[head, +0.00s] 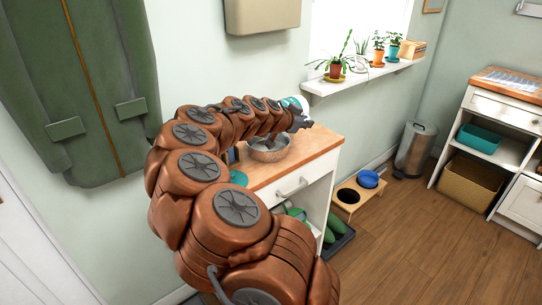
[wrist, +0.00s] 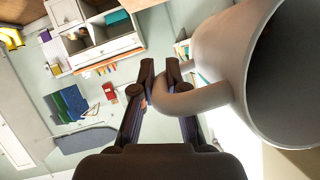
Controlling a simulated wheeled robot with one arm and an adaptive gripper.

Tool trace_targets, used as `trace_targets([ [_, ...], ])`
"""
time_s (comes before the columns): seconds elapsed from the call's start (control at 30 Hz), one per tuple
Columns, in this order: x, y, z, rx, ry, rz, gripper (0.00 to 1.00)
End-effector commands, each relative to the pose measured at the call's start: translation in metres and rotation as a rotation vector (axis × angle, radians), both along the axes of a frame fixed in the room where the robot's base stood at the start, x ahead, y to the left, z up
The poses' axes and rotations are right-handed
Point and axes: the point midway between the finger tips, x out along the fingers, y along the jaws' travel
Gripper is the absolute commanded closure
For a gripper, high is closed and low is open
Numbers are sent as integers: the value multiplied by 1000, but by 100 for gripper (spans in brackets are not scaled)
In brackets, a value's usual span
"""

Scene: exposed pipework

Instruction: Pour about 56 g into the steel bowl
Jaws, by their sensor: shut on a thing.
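The steel bowl (head: 268,150) stands on the wooden top of a white cabinet in the head view. My gripper (wrist: 160,78) is shut on the curved handle of a large pale grey cup (wrist: 214,62) in the wrist view. The cup's wide mouth opens to the right there, and its inside is dark; I cannot see any contents. In the head view my gripper (head: 301,119) is up beside the bowl, at its upper right, and a white and teal vessel (head: 295,102) shows partly behind it. I see no stream falling, and the inside of the bowl is mostly unclear.
A windowsill (head: 362,78) with potted plants is above. A pet-bowl stand (head: 352,196) and a bin (head: 413,149) stand on the floor.

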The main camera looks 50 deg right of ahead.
Motion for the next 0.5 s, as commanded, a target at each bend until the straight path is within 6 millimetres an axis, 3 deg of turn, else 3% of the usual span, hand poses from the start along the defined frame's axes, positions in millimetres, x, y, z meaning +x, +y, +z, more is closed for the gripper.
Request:
trace_targets([
  [0.5,5,5,2,-60,-9,4,100],
])
